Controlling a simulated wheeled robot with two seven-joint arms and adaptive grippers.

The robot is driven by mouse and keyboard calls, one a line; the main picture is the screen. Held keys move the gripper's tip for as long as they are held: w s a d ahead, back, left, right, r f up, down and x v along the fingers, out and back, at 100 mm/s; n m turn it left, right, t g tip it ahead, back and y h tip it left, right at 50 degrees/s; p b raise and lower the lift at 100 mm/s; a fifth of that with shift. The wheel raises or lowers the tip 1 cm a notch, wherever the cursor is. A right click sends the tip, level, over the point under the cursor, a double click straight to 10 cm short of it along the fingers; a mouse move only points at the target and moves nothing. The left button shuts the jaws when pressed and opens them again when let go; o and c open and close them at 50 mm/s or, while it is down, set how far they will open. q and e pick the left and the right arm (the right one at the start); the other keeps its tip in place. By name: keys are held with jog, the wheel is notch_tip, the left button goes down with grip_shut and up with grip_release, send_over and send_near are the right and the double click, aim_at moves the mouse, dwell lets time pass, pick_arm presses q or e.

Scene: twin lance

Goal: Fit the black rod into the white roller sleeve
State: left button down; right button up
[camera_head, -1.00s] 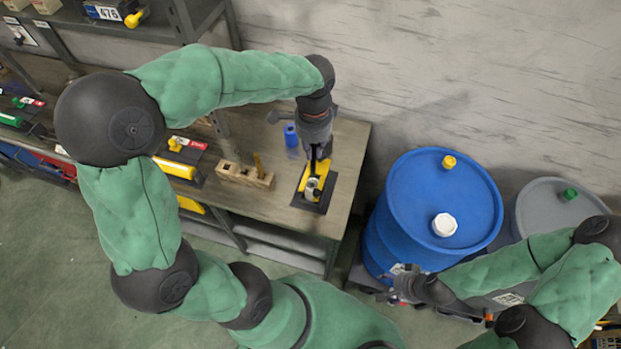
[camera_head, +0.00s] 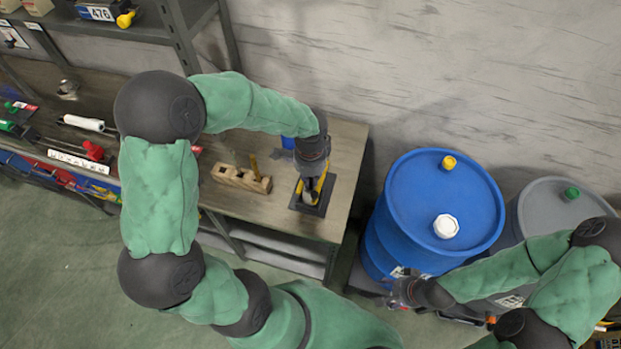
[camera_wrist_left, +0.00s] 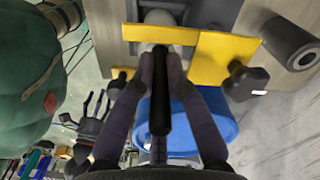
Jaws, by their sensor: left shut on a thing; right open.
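The black rod (camera_wrist_left: 160,95) lies between the fingers of my left gripper (camera_wrist_left: 161,65), which is shut on it. The rod's far end is at the white roller sleeve (camera_wrist_left: 166,22), partly visible at the top of the left wrist view. How far the rod is inside the sleeve, if at all, cannot be told. A yellow clamp (camera_wrist_left: 222,50) flanks the sleeve. In the head view my left gripper (camera_head: 311,182) is over the yellow fixture on its dark plate (camera_head: 311,205) and hides most of it. My right gripper (camera_head: 400,292) is open and empty beside the blue drum.
A wooden block with holes (camera_head: 242,178) lies left of the fixture on the workbench (camera_head: 280,220). A blue cylinder (camera_head: 288,142) stands behind, partly hidden. A blue drum (camera_head: 445,195) and a grey drum (camera_head: 550,200) stand at the right. Tools lie on the left bench.

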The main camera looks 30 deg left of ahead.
pick_arm(q)
jog(key=shift+f, duration=0.1)
jog(key=c, duration=1.3)
grip_release()
jog(key=shift+o, duration=0.2)
notch_tip(320, 180, up, 12)
jog(key=shift+r+p, duration=0.2)
jog(key=shift+p, duration=0.8)
